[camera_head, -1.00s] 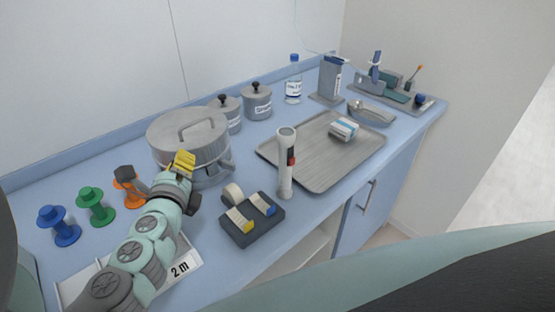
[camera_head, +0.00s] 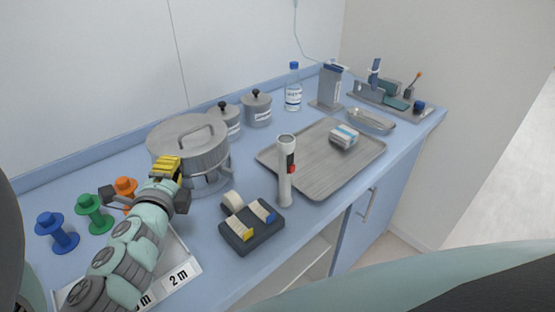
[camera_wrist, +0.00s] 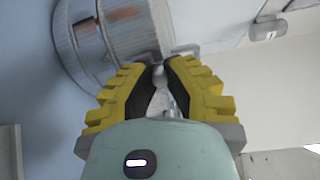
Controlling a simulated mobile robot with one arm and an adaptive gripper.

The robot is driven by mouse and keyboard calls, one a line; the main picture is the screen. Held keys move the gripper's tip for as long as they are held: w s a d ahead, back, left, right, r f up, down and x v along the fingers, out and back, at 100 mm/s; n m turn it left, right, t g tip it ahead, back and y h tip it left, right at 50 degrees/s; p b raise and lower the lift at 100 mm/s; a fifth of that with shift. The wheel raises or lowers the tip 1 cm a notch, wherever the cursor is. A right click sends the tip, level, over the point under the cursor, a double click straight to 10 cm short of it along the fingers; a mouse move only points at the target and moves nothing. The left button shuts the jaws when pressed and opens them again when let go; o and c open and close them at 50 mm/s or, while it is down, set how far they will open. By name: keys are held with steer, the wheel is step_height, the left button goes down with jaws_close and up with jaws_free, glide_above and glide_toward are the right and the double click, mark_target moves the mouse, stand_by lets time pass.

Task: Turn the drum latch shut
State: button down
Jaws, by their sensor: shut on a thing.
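The metal drum (camera_head: 205,158) with a lid and a top handle stands at the left of the blue counter; it also shows in the wrist view (camera_wrist: 82,40). My gripper (camera_head: 170,166) with yellow finger pads is at the drum's front side. In the wrist view my gripper (camera_wrist: 159,72) is shut on a small metal piece, the drum latch (camera_wrist: 160,78), between its fingertips. The fingers hide most of the latch. In the head view my gripper and arm hide the latch.
Blue, green (camera_head: 94,213) and orange spools stand left of my arm. A tape dispenser (camera_head: 250,236) and an upright flashlight (camera_head: 285,180) stand right of it. A metal tray (camera_head: 335,178) with a small pack lies further right. Two lidded jars (camera_head: 257,108) stand behind.

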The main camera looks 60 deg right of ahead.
steer(key=shift+w, duration=0.1)
steer(key=c, duration=0.9)
jaws_free()
